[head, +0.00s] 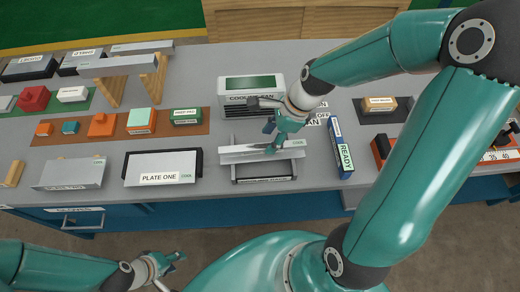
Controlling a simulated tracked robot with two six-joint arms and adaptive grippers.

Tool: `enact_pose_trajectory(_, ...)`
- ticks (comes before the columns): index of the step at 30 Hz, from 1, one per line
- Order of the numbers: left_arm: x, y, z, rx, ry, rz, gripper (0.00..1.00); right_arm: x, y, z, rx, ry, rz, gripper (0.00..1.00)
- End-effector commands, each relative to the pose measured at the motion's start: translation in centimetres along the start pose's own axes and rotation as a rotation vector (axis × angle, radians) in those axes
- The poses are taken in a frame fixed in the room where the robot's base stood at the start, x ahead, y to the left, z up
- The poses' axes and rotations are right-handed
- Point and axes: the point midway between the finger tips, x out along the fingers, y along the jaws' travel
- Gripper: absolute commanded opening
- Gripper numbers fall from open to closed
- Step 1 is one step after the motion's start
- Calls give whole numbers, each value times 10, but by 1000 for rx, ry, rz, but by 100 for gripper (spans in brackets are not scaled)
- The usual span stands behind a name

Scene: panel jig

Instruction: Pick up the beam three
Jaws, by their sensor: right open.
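A light grey beam (235,153) lies across a low grey stand (237,180) near the front middle of the table. No number can be read on it, so I cannot tell if it is beam three. Two other grey beams, one in front (118,65) and one behind (142,46), are at the back left by wooden supports. My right gripper (270,142) is open and points down at the beam on the stand, covering part of its middle. I cannot tell whether it touches the beam. My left gripper (172,266) hangs low in front of the table, away from all beams; its jaw state is unclear.
A cooling fan box (250,84) stands just behind my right gripper. A blue READY block (341,148) stands to the right of the stand. Plate one (163,165) is to its left. Several blocks sit on brown (70,134) and green mats at left.

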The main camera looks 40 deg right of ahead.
Motion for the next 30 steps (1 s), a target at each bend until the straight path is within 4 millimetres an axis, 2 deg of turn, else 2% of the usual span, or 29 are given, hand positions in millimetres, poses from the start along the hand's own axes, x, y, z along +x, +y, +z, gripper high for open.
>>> enact_pose_trajectory(7,-1,0,0,0,0,0,40,16,-1,0,1,0,3,52)
enact_pose_trajectory(15,-1,0,0,0,0,0,40,52,-4,0,2,0,2,52)
enact_pose_trajectory(24,-1,0,0,0,0,0,40,57,-4,0,2,0,-2,52)
enact_pose_trajectory(26,-1,0,0,0,0,0,40,57,-4,0,2,0,-2,45)
enact_pose_trajectory(30,-1,0,0,0,0,0,40,57,-4,0,2,0,-2,22)
